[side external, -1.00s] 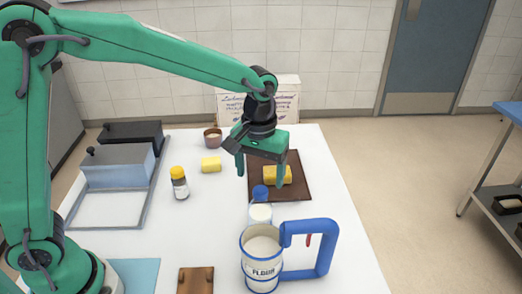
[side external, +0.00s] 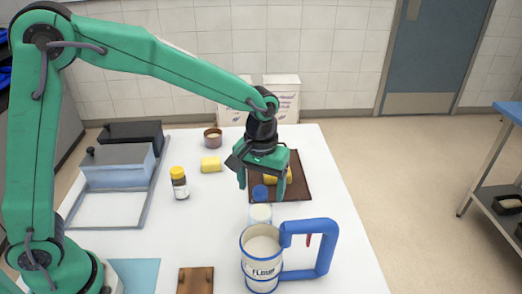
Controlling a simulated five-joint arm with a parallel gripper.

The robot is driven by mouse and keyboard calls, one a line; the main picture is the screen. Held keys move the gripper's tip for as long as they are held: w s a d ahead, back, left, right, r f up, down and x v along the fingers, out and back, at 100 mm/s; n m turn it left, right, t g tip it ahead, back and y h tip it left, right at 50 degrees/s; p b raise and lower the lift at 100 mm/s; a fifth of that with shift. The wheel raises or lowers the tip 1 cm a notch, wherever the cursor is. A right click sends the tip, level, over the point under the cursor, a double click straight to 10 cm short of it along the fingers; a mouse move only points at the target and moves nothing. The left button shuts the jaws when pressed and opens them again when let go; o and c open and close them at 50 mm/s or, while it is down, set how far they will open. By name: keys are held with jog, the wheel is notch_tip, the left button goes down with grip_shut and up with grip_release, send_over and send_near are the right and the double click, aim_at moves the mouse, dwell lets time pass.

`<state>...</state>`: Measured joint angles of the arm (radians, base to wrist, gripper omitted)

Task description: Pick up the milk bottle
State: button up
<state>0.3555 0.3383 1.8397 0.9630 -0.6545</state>
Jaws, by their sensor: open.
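The milk bottle (side external: 260,213) stands upright on the white table, with a blue cap (side external: 260,192) and a white body. Its lower part is hidden behind the flour container (side external: 263,268). My gripper (side external: 259,191) points down with its green fingers apart and empty. In the picture the fingertips are at about the height of the blue cap, one to each side of it. I cannot tell from this view whether they are around the cap or behind it.
A yellow block (side external: 288,176) lies on a brown board (side external: 297,192) behind the bottle. The flour container's big blue handle (side external: 328,250) is in front. A yellow-capped jar (side external: 180,183), another yellow block (side external: 211,164), a small pot (side external: 213,137) and a grey tray (side external: 110,210) stand left.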

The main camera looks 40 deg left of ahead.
jog(key=shift+s+f, duration=0.1)
jog(key=shift+f, duration=2.05)
jog(key=c, duration=1.5)
jog(key=shift+o, duration=0.2)
jog(key=shift+r, duration=0.15)
jog(key=shift+r, duration=4.95)
